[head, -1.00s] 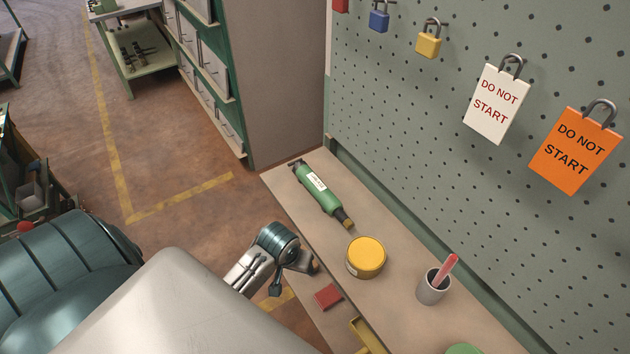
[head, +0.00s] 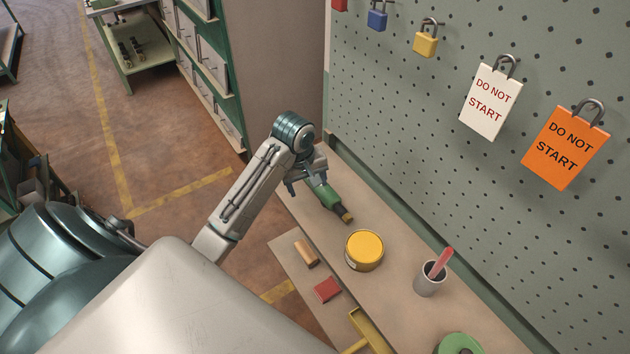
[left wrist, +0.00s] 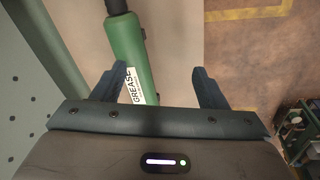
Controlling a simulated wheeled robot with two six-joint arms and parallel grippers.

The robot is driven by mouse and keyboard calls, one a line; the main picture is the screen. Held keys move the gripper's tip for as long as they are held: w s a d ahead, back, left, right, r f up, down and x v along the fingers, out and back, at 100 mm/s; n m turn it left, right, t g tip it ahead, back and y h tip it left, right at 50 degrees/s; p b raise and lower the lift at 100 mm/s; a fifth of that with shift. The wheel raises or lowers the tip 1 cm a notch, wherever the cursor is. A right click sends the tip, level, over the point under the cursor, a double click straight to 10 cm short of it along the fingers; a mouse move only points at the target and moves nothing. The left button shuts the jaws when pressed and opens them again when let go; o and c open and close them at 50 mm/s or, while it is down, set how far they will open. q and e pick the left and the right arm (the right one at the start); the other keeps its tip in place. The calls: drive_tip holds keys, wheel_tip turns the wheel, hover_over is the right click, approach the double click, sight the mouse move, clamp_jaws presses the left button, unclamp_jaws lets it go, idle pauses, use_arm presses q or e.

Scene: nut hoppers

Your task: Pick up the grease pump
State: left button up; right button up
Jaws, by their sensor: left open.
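The green grease pump (head: 326,194) lies on the upper shelf beside the pegboard. In the head view its near end and dark nozzle show, and the rest is hidden behind my left gripper (head: 306,184). In the left wrist view the pump (left wrist: 125,45) shows its green barrel and a white "GREASE" label. My left gripper (left wrist: 156,80) is open and empty over the pump. The pump lies off-centre there, closer to the left finger in the picture and overlapped by it. I cannot tell whether they touch. My right gripper is not in view.
A yellow tin (head: 364,250), a grey cup (head: 429,280) with a red stick and a green roll (head: 460,344) stand along the shelf. A lower shelf holds a tan piece (head: 306,252) and a red block (head: 327,289). The pegboard (head: 400,130) with padlocks and tags bounds the right.

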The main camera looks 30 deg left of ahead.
use_arm(q)
drive_tip(key=w+a+r+n, duration=0.3)
drive_tip(key=w+r, duration=0.1)
drive_tip(key=w, duration=0.1)
drive_tip(key=f, duration=0.4)
drive_tip(key=shift+w+d+f+p, duration=0.3)
drive_tip(key=shift+w+f+p, duration=0.05)
drive_tip(key=shift+f+p, duration=0.3)
drive_tip(key=shift+p, duration=0.05)
drive_tip(key=f+p, duration=0.2)
drive_tip(key=f, duration=0.1)
drive_tip(key=shift+w+d+f, duration=0.1)
drive_tip(key=shift+w+f, duration=0.1)
drive_tip(key=shift+w, duration=0.2)
drive_tip(key=shift+w+f, duration=0.1)
drive_tip(key=shift+f, duration=0.5)
drive_tip(key=shift+r, duration=0.1)
clamp_jaws()
